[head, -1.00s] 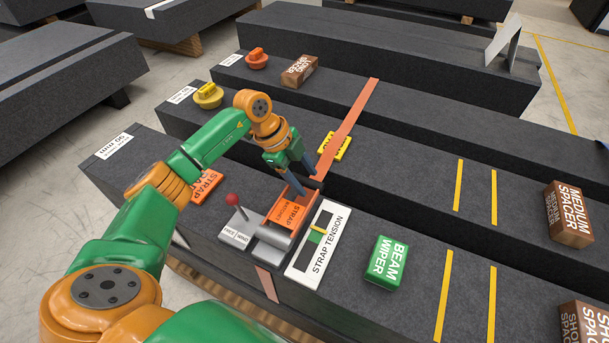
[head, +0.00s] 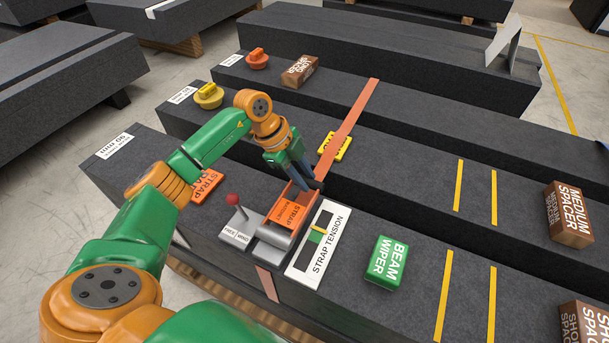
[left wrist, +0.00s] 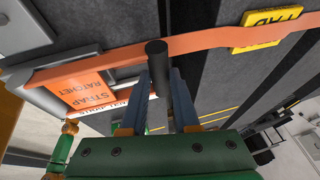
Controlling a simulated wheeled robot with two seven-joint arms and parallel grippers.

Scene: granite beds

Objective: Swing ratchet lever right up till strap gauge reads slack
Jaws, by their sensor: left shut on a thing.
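The orange ratchet lever (head: 297,208), lettered STRAP, stands tilted up from its grey ratchet base on the near granite bed. My left gripper (head: 306,177) is at the lever's top end, its blue fingers shut on the dark crossbar. In the left wrist view the black bar (left wrist: 156,58) runs between the fingertips, beside the orange lever face (left wrist: 88,88). The white STRAP TENSION gauge (head: 314,258) lies right of the ratchet, with a yellow marker near the upper edge of a green band. The orange strap (head: 357,110) crosses the beds. My right gripper is not in view.
A red-knobbed selector (head: 233,200) on a FREE/WIND plate stands left of the ratchet. An orange strap pad (head: 207,187) lies farther left, a yellow pad (head: 341,146) under the strap.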

